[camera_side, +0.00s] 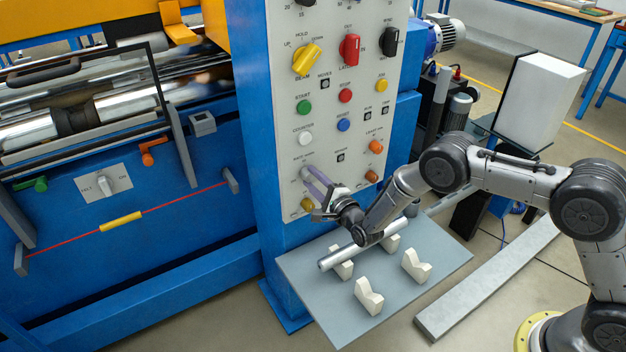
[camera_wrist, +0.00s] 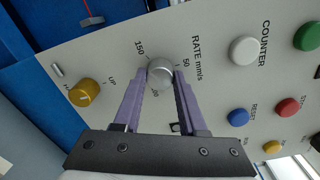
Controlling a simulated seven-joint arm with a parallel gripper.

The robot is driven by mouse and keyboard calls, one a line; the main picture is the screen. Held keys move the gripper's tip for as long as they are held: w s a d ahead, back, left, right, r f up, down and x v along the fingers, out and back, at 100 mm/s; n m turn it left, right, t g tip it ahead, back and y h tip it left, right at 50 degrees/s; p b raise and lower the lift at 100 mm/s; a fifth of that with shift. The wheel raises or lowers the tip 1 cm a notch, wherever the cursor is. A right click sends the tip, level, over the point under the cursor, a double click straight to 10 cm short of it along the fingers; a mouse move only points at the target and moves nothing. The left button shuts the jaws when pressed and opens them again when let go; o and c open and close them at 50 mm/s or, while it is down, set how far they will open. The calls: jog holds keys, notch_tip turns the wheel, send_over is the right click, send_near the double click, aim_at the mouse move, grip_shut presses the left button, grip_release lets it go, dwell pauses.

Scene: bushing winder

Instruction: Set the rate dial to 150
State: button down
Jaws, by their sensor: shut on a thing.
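The rate dial (camera_wrist: 160,73) is a round light-grey knob on the panel in the wrist view, labelled "RATE mm/s". The mark 150 is at its upper left and 50 at its right; a mark below it is partly hidden. I cannot tell which mark its pointer faces. My gripper (camera_wrist: 160,82) has its two purple fingers shut on the dial, one on each side. In the side view my gripper (camera_side: 314,181) reaches the lower left of the panel, and its fingers largely hide the dial.
The grey panel (camera_side: 335,105) carries several coloured buttons and knobs. A yellow knob (camera_wrist: 85,92) sits left of the dial and a white counter button (camera_wrist: 243,50) to the right in the wrist view. Below my wrist, a grey shelf (camera_side: 330,318) holds white V-blocks and a metal cylinder (camera_side: 340,256).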

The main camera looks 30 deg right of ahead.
jog(key=shift+m, duration=0.5)
jog(key=shift+c, duration=2.3)
grip_release()
jog(key=s, duration=1.4)
jog(key=shift+r, duration=0.2)
jog(key=shift+w+d, duration=0.1)
